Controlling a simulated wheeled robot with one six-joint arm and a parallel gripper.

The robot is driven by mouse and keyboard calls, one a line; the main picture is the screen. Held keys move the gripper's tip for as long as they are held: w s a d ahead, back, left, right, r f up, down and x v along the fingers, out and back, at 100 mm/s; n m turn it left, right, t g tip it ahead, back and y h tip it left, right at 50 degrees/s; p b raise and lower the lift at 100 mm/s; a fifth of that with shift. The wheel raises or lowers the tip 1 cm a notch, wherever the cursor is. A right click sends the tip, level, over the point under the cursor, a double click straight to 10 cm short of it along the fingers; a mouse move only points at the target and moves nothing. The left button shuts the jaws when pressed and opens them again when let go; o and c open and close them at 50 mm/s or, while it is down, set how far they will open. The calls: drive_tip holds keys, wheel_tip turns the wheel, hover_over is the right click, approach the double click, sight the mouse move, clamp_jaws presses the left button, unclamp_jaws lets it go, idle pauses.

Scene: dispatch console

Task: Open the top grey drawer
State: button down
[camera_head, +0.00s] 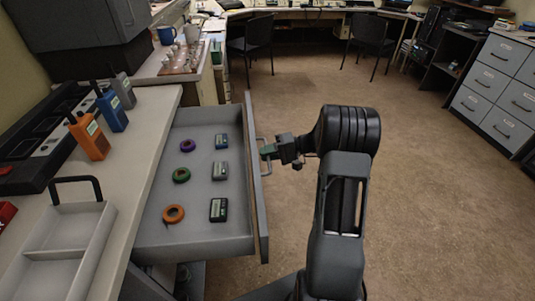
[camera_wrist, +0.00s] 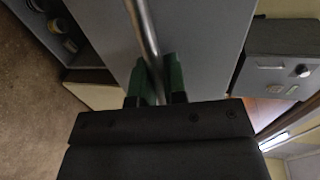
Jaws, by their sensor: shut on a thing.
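The top grey drawer (camera_head: 204,230) is pulled out from under the counter at the left in the head view. Its inside shows, with tape rolls in purple, green (camera_head: 181,175) and orange (camera_head: 173,214), and several small dark-screened devices (camera_head: 219,209). A metal bar handle (camera_head: 267,160) stands on the outer face of its front panel. My gripper (camera_head: 268,151) is shut on the handle. In the wrist view the green fingertips (camera_wrist: 158,82) lie on both sides of the handle bar (camera_wrist: 143,30), with the grey drawer front behind.
An orange radio (camera_head: 89,136), a blue radio (camera_head: 112,110) and a grey tray (camera_head: 70,240) stand on the counter (camera_head: 150,115). Two dark chairs (camera_head: 258,36) are at the back. Grey cabinets (camera_head: 492,85) stand at the far right.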

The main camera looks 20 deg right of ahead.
drive_tip(key=shift+s+d+f, duration=0.1)
drive_tip(key=shift+s, duration=0.05)
drive_tip(key=c, duration=1.2)
unclamp_jaws()
drive_tip(key=shift+d, duration=0.1)
drive_tip(key=v, duration=1.3)
drive_tip(key=shift+s+d+p, duration=0.1)
drive_tip(key=shift+d+p, duration=0.3)
